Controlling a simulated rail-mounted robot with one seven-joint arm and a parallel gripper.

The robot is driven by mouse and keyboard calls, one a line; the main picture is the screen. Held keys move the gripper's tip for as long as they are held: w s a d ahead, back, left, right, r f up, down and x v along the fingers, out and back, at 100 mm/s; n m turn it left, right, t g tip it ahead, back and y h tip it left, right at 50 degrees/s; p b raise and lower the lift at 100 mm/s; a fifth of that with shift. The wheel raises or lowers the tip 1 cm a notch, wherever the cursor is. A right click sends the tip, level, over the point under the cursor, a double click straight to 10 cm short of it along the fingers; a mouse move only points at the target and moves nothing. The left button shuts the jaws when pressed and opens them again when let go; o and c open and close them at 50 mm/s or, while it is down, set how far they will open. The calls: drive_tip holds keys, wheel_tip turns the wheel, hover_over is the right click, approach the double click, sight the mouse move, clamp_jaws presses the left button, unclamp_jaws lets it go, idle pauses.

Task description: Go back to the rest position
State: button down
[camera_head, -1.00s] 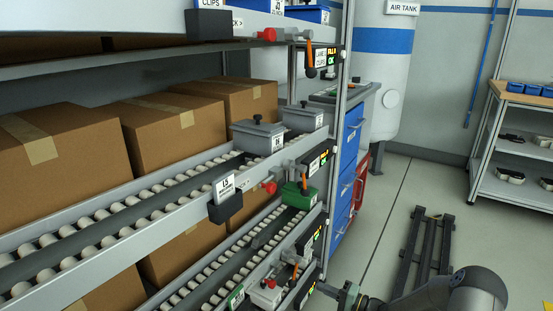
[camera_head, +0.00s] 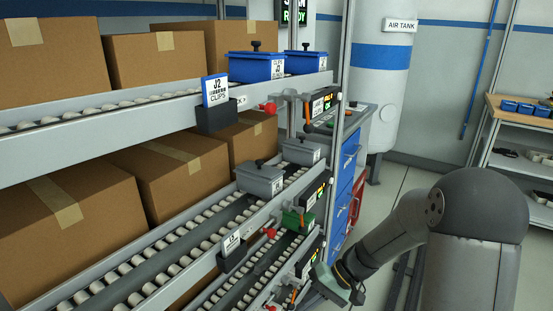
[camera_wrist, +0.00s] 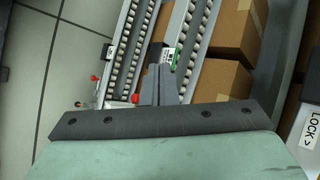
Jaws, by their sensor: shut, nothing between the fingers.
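My gripper (camera_wrist: 160,74) is shut and empty; its two grey fingers lie together in the wrist view, pointing at the roller lanes of the rack. In the head view my arm comes in from the right, and the greenish gripper body (camera_head: 336,286) is beside the lower right end of the rack (camera_head: 262,214). The fingertips are hard to make out there. I cannot tell from the head view whether the gripper touches the rack.
Grey bins (camera_head: 260,178) and a green bin (camera_head: 292,220) sit on lower lanes, blue bins (camera_head: 256,66) on the upper one. Cardboard boxes (camera_head: 167,167) fill the rack behind. A blue drawer cabinet (camera_head: 347,180) and air tank (camera_head: 379,90) stand beyond. Floor (camera_head: 402,178) shows to the right.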

drive_tip(key=s+d+r+t+h+p, duration=0.1)
drive_tip(key=s+d+r+h+p, duration=0.2)
drive_tip(key=s+r+p, duration=0.3)
drive_tip(key=s+d+r+t+h+p, duration=0.1)
drive_tip(key=s+d+r+h+p, duration=0.2)
drive_tip(key=s+r, duration=0.9)
wheel_tip(320, 180, up, 7)
drive_tip(key=h+p, duration=0.3)
drive_tip(key=p, duration=0.1)
drive_tip(key=shift+d+t+p, duration=0.2)
drive_tip(key=shift+t+p, duration=0.1)
drive_tip(key=shift+w+r, duration=0.1)
idle(1.2)
